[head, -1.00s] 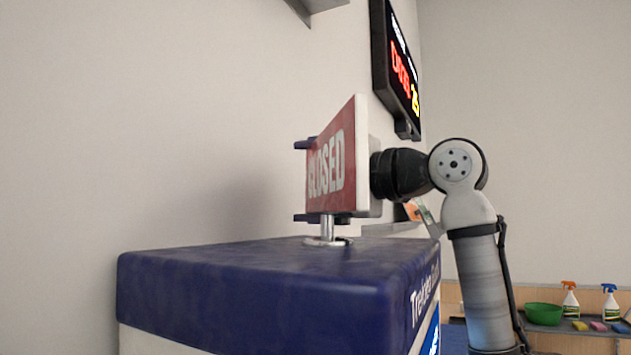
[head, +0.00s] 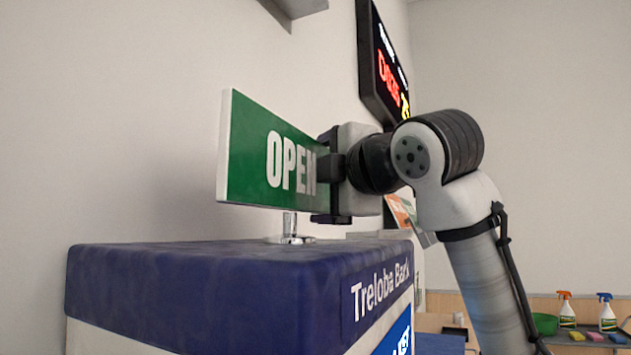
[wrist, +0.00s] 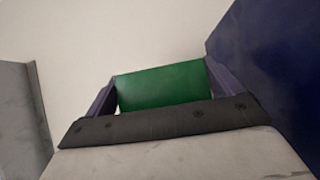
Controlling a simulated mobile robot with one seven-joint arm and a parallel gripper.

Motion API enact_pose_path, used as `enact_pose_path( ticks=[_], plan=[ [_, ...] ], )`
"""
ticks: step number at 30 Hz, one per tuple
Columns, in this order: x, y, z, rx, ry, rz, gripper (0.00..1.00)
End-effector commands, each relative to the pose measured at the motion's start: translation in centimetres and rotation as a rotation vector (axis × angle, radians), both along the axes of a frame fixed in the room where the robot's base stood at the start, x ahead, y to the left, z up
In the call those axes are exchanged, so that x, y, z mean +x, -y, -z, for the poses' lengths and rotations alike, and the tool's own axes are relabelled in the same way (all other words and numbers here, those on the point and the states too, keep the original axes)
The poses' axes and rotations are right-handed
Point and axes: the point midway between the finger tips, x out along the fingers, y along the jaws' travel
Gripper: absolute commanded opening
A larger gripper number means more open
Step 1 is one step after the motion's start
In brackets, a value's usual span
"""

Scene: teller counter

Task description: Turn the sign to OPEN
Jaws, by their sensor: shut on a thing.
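The sign (head: 245,160) shows a green face with white letters reading OPEN toward the head camera. It stands on a short metal post (head: 290,228) on top of a blue-topped stand. My gripper (head: 325,178) is at the sign's right end and shut on it, with dark parts covering the end of the last letter. In the wrist view a plain green part of the sign (wrist: 165,85) lies between my two dark blue fingers. The sign's other face is hidden in the head view.
The blue stand top (head: 200,280) lies close below the sign and my gripper. A wall display (head: 380,60) hangs behind my wrist. A grey bracket (head: 295,8) is overhead. Spray bottles (head: 566,310) stand on a shelf at lower right.

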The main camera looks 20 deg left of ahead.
Motion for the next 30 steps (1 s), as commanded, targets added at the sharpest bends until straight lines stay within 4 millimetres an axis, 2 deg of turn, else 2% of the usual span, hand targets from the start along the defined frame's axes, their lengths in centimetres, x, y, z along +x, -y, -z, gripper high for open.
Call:
enact_pose_path(
  ticks=[20, 21, 22, 30],
  plan=[
    [-0.05, 0.60, 0.06, 0.002, -0.006, 0.061, 0.50],
    [-0.05, 0.60, 0.05, 0.002, -0.006, 0.061, 0.96],
    [-0.06, 0.59, 0.05, 0.002, -0.005, 0.061, 1.00],
    [-0.22, 0.73, 0.06, 0.002, -0.002, 0.060, 1.00]
  ],
)
